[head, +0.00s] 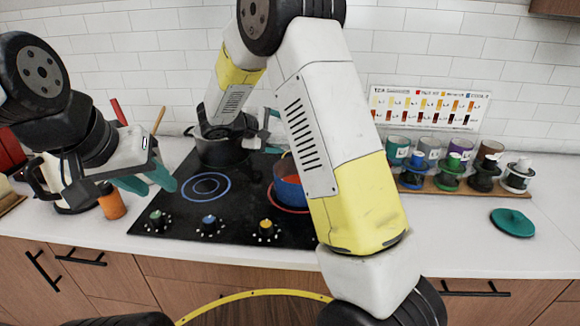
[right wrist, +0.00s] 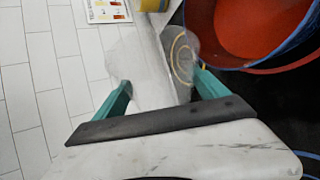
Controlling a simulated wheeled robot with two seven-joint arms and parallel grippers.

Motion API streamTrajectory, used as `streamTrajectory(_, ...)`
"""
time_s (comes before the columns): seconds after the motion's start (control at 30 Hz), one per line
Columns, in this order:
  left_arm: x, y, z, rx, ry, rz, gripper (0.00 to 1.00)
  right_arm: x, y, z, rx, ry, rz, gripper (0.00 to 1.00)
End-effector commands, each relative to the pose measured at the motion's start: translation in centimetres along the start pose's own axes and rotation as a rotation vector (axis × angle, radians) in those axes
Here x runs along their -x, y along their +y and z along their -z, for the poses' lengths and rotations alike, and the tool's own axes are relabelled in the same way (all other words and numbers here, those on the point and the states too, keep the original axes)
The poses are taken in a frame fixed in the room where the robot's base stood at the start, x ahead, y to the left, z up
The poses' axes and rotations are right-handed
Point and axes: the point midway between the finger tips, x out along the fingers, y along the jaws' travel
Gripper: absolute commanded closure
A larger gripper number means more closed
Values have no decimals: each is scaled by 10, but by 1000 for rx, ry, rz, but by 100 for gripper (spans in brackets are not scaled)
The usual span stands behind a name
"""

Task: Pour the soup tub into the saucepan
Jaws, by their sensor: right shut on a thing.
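The blue saucepan (head: 289,190) stands on the right front burner with red-orange contents. It shows close up at the top right of the right wrist view (right wrist: 205,45). My right gripper (head: 274,132) is behind my forearm, above and behind the saucepan. Its teal fingers (right wrist: 160,92) are shut on a faint, see-through tub (right wrist: 145,65). The tub is beside the saucepan's rim in the right wrist view; its contents and exact tilt are hard to tell. My left gripper (head: 156,186) is open and empty, left of the hob.
A dark pot (head: 222,152) stands on the back of the hob. Several coloured cups and jars stand on a wooden tray (head: 460,189) at the right.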

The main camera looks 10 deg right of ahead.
Motion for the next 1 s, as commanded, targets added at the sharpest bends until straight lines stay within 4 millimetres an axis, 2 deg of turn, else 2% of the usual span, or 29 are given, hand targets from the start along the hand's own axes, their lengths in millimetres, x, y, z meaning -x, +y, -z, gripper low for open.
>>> streamTrajectory(0.37, 0, 0, 0, 0, 0, 0, 64, 1, 6, 3, 101, -47, 44, 56)
streamTrajectory(0.57, 0, 0, 0, 0, 0, 0, 64, -5, -3, 9, 256, -117, 111, 56)
streamTrajectory(0.73, 0, 0, 0, 0, 0, 0, 64, -3, 2, 9, 379, -172, 163, 56)
streamTrajectory(0.87, 0, 0, 0, 0, 0, 0, 64, -9, -7, 15, 495, -225, 214, 56)
streamTrajectory(1.0, 0, 0, 0, 0, 0, 0, 64, -11, -1, 23, 593, -268, 257, 56)
